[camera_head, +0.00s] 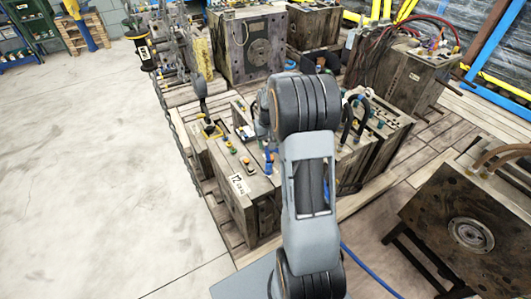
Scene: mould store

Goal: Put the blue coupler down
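A small blue piece, which looks like the blue coupler (268,164), shows just left of my arm, above the top of the grey mould block (262,190) tagged "T2". The end of my arm reaches down behind its own large grey joint, and only a thin dark part of my gripper (266,146) seems to show, right above the blue piece. The fingertips are too small and hidden to read. I cannot tell whether they hold the blue piece or whether it touches the block.
Small yellow, orange and green fittings (231,148) stand on the block's top. Black hoses (352,118) loop up at right. A rusty mould on a stand (470,225) is at lower right. A chain (178,130) hangs at left. The pale floor (90,180) at left is clear.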

